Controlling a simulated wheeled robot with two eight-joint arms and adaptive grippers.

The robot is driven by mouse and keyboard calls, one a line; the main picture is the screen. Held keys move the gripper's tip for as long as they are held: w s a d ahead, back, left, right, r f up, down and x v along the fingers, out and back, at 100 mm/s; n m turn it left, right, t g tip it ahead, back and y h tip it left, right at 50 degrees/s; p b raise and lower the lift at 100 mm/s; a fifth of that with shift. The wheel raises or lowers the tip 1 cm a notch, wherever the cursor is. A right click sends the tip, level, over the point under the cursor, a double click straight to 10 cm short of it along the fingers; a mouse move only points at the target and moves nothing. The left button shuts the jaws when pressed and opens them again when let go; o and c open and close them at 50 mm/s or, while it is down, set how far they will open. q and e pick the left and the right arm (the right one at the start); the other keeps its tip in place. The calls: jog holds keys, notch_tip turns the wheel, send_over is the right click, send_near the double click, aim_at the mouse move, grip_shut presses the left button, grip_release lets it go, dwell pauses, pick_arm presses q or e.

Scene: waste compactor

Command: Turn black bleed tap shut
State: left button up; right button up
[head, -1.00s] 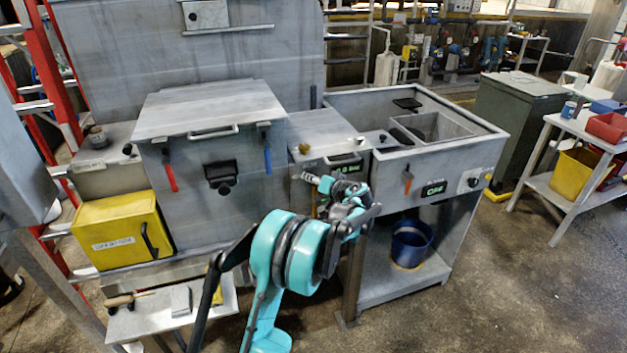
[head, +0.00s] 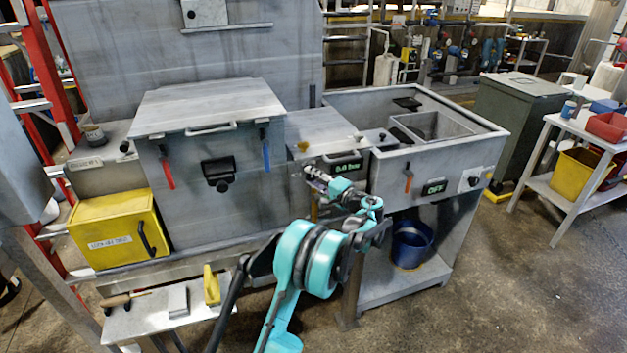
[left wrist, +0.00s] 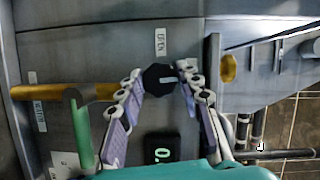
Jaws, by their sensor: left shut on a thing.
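The black bleed tap (left wrist: 158,80) shows in the left wrist view as a dark knob with a short white mark lying roughly sideways. It is on a grey panel below a label reading OPEN (left wrist: 160,42). My left gripper (left wrist: 160,84) is shut on it, one finger at each side. In the head view my left gripper (head: 313,174) is at the front of the middle grey cabinet and hides the tap. A dark display with green digits (left wrist: 162,148) is close to the tap, partly cut off by my gripper. My right gripper is not in view.
An orange-yellow pipe (left wrist: 70,91) and a green bar (left wrist: 82,132) are left of my fingers in the wrist view. A yellow knob (left wrist: 229,68) is right of them. Red (head: 167,174) and blue (head: 266,155) handles hang on the large cabinet. A blue bucket (head: 411,245) stands below the sink.

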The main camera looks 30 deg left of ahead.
pick_arm(q)
jog(key=shift+m, duration=0.4)
jog(key=o, duration=1.1)
jog(key=v, duration=1.2)
jog(key=shift+f, duration=0.25)
